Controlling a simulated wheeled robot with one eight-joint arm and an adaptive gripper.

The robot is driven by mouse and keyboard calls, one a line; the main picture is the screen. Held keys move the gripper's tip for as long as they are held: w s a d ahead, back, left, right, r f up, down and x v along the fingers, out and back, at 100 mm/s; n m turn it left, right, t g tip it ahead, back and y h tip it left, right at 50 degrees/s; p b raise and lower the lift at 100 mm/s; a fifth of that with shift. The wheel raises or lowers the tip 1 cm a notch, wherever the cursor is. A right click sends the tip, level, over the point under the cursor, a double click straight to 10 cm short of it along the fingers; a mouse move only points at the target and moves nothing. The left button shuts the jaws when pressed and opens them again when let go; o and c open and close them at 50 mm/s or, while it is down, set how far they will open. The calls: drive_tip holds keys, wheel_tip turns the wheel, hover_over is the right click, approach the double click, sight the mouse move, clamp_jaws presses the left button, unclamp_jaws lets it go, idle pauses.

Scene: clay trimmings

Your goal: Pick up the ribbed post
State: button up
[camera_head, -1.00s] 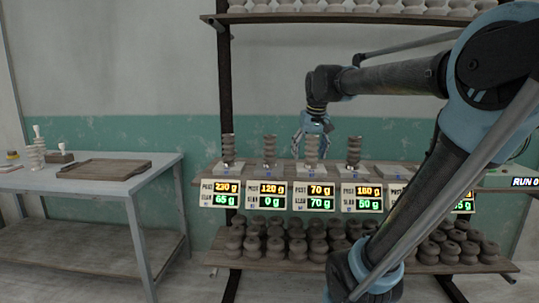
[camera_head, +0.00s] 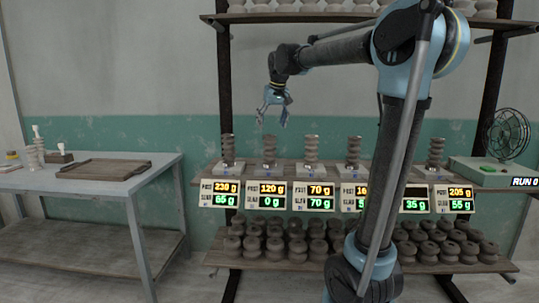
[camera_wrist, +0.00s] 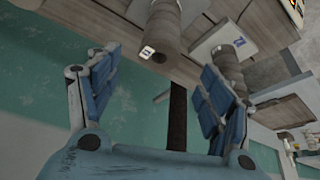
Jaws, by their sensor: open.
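Several ribbed clay posts stand upright on scales along the middle shelf: one at the left end (camera_head: 228,149), one beside it (camera_head: 269,151), a third (camera_head: 311,150), a fourth (camera_head: 353,151) and one further right (camera_head: 435,152). They look alike, and I cannot tell which one the task names. My gripper (camera_head: 273,106) is open and empty, above the second post and clear of it. In the wrist view, my open fingers (camera_wrist: 160,78) have one ribbed post (camera_wrist: 166,22) beyond them, with a small white tag at its end. Another post (camera_wrist: 229,67) is partly hidden behind the right finger.
Lit signs such as the left one (camera_head: 220,193) hang along the front edge of the shelf (camera_head: 202,177). Rows of dark clay pieces (camera_head: 275,243) fill the lower shelf. A fan (camera_head: 511,132) stands at right. A side table (camera_head: 30,180) at left bears a wooden tray (camera_head: 103,179).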

sight(268, 144)
drive_tip(key=x, duration=1.2)
drive_tip(key=shift+w, duration=0.25)
drive_tip(key=c, duration=1.6)
